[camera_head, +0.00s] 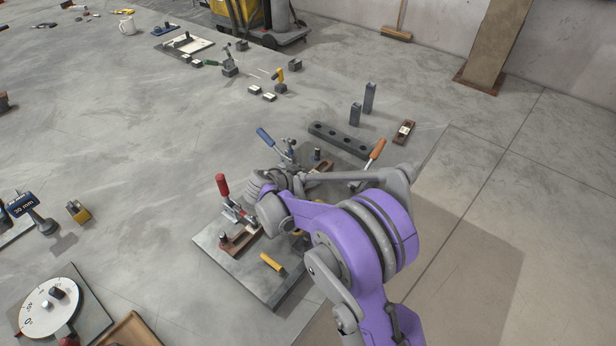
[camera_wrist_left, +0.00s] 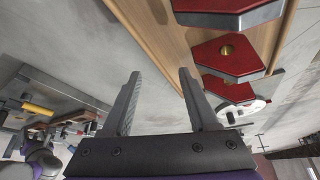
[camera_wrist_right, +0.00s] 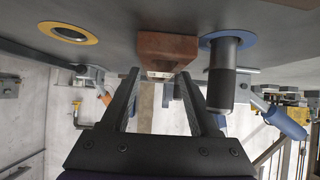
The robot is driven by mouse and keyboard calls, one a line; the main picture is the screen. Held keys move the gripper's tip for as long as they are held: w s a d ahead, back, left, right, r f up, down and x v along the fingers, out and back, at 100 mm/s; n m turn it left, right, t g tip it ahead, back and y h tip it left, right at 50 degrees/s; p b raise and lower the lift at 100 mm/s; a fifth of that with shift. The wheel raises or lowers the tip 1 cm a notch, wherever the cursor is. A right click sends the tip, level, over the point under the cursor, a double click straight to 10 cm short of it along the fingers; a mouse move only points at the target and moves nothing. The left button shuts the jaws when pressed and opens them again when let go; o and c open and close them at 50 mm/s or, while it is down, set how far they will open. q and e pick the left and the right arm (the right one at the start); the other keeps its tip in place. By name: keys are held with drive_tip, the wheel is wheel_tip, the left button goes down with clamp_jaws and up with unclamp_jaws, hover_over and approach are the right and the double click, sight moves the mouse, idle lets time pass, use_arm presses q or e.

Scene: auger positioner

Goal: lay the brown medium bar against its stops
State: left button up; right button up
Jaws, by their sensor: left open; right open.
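In the right wrist view a brown block with a pale label (camera_wrist_right: 168,52) lies just beyond and between the fingertips; I cannot tell whether it is the medium bar. My right gripper (camera_wrist_right: 160,95) is open, with no grip on it visible. In the head view one brown bar (camera_head: 237,241) lies on the grey plate (camera_head: 215,245) by the red-handled clamp (camera_head: 223,187). Another brown piece (camera_head: 319,167) shows partly behind my arm, and a labelled brown bar (camera_head: 404,132) lies apart at the right. My left gripper (camera_wrist_left: 158,100) is open and empty. My purple right arm hides part of the plate.
A dark pin with a blue collar (camera_wrist_right: 224,75) stands close right of the block, and a yellow-ringed hole (camera_wrist_right: 69,33) is at the left. Blue-handled (camera_head: 268,138) and orange-handled (camera_head: 375,150) clamps stand near my arm. Red angled pieces (camera_wrist_left: 228,53) lie near my left gripper.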

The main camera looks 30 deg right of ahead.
use_arm(q)
drive_tip(key=shift+r, duration=0.15)
use_arm(e)
drive_tip(key=v, duration=1.2)
drive_tip(key=shift+r, duration=0.15)
use_arm(q)
drive_tip(key=shift+w+r+p, duration=0.2)
drive_tip(key=shift+r+p, duration=0.5)
drive_tip(key=shift+p, duration=0.05)
drive_tip(key=r+p, duration=0.2)
drive_tip(key=w+r+p, duration=0.1)
drive_tip(key=r, duration=0.1)
drive_tip(key=shift+r+p, duration=0.25)
drive_tip(key=shift+p, duration=0.1)
use_arm(e)
drive_tip(key=s+a+n+y, duration=0.2)
drive_tip(key=s+n+y, duration=0.1)
drive_tip(key=s, duration=0.5)
drive_tip(key=s+a+r+n+y, duration=0.1)
drive_tip(key=s+a+n+y, duration=0.1)
drive_tip(key=s+n+y, duration=0.2)
drive_tip(key=s+a+r+n+t+y, duration=0.1)
drive_tip(key=s+n, duration=0.5)
drive_tip(key=s, duration=0.7)
drive_tip(key=shift+a+r+y, duration=0.2)
drive_tip(key=shift+a+y, duration=0.25)
drive_tip(key=shift+y, duration=0.75)
drive_tip(key=shift+c, duration=0.4)
